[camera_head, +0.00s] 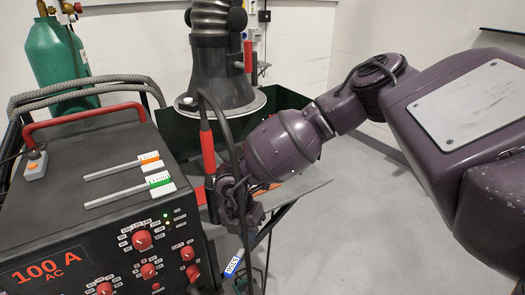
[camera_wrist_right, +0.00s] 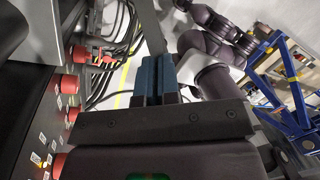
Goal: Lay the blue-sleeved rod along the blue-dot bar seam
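The blue-sleeved rod (camera_head: 233,264) shows in the head view just below my right gripper, tilted, with a blue and white sleeve; most of its length is hidden. My right gripper (camera_head: 240,212) is beside the right side of the black welding machine and looks shut on this rod. In the right wrist view its fingers (camera_wrist_right: 157,72) are close together; the rod cannot be made out there. No blue-dot bar seam can be made out; my right arm covers part of the grey table (camera_head: 312,183). My left gripper is not in view.
The welding machine (camera_head: 100,236) stands at left with red knobs. An orange-sleeved rod (camera_head: 120,169) and a green-sleeved rod (camera_head: 130,193) lie on its top. A fume hood (camera_head: 215,85) hangs above the table. Cables run near my right gripper. A green cylinder (camera_head: 55,55) stands behind.

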